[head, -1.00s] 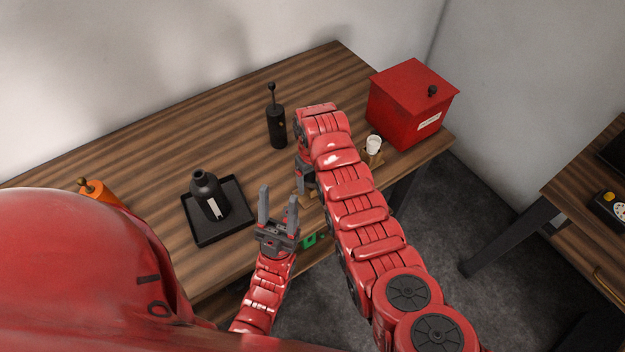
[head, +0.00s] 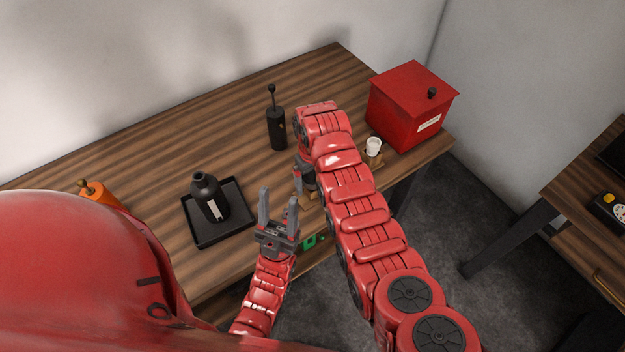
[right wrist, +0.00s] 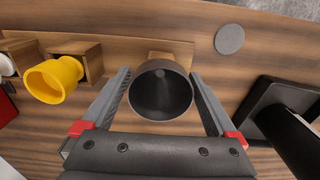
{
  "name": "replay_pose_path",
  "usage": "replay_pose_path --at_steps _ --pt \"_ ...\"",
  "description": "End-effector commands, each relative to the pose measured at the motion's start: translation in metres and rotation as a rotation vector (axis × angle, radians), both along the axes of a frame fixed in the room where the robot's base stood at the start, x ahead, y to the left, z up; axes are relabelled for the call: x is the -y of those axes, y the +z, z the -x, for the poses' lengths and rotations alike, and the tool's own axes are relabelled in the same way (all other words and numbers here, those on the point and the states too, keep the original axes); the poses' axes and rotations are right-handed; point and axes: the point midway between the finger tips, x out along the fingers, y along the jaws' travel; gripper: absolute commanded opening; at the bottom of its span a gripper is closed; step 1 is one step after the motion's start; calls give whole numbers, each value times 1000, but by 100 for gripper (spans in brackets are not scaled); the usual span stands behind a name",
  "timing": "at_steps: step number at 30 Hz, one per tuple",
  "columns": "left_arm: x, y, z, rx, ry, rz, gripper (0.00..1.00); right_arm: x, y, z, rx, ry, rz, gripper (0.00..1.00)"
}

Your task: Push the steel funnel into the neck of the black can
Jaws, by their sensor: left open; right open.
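The black can (head: 207,197) stands upright on a black tray (head: 238,231) on the table. In the right wrist view the can (right wrist: 292,140) and the tray's edge (right wrist: 262,92) are at the right. The steel funnel (right wrist: 163,90) is seen from above with its round mouth between the two fingers of my right gripper (right wrist: 162,88). The fingers are open, with small gaps on both sides. My right arm hides the funnel in the head view.
A black bottle with a tall knob (head: 277,128) stands behind my right arm. A red box (head: 408,105) and a white cup (head: 374,147) are to the right. A yellow cup (right wrist: 52,80) sits in a wooden holder. An orange object (head: 97,193) is at the left.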

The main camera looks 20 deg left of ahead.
Motion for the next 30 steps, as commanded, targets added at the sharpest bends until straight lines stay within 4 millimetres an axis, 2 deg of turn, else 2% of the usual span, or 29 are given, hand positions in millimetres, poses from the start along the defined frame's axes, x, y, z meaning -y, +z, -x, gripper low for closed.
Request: replay_pose_path --at_steps 1,2,12,15,22,30 --pt "0 0 0 0 0 0 50 0 0 0 0 0 0 93" --pt "0 0 0 0 0 0 50 0 0 0 0 0 0 88" --pt "0 0 0 0 0 0 50 0 0 0 0 0 0 27" --pt "0 0 0 0 0 0 50 0 0 0 0 0 0 12" --pt "0 2 0 0 0 0 50 0 5 0 -1 0 1 12" --pt "0 7 0 0 0 0 50 -1 24 0 2 1 -2 12"
